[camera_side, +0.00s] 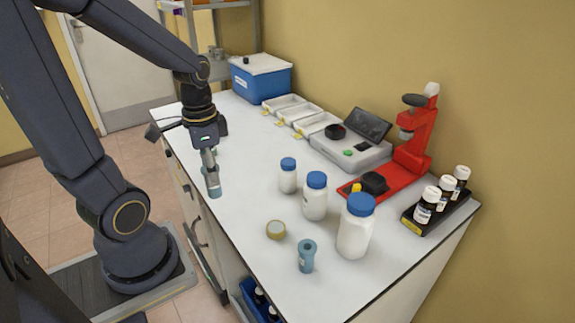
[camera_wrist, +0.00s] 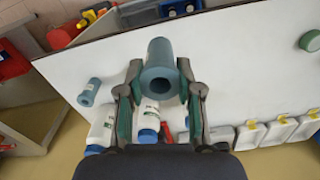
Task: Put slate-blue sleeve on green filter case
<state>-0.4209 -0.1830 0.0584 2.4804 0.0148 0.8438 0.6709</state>
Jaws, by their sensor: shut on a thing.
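My gripper (camera_side: 208,152) is shut on a slate-blue sleeve (camera_side: 213,184) and holds it above the front edge of the white bench. In the wrist view my gripper (camera_wrist: 160,88) has a finger on each side of the sleeve (camera_wrist: 159,52), whose round bore faces the camera. A green round case (camera_wrist: 310,40) lies on the bench at the far right of the wrist view, well apart from the sleeve. In the side view I cannot make the case out clearly. Another slate-blue flanged piece (camera_side: 307,256) stands on the bench near the front; the wrist view also shows it (camera_wrist: 89,91).
Three blue-capped white bottles (camera_side: 315,198) stand mid-bench, with a tan round lid (camera_side: 276,230) nearby. White trays (camera_side: 293,112), a grey instrument (camera_side: 350,154), a red stand (camera_side: 413,150) and a vial rack (camera_side: 437,208) line the wall side. The bench's front-left strip is mostly clear.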

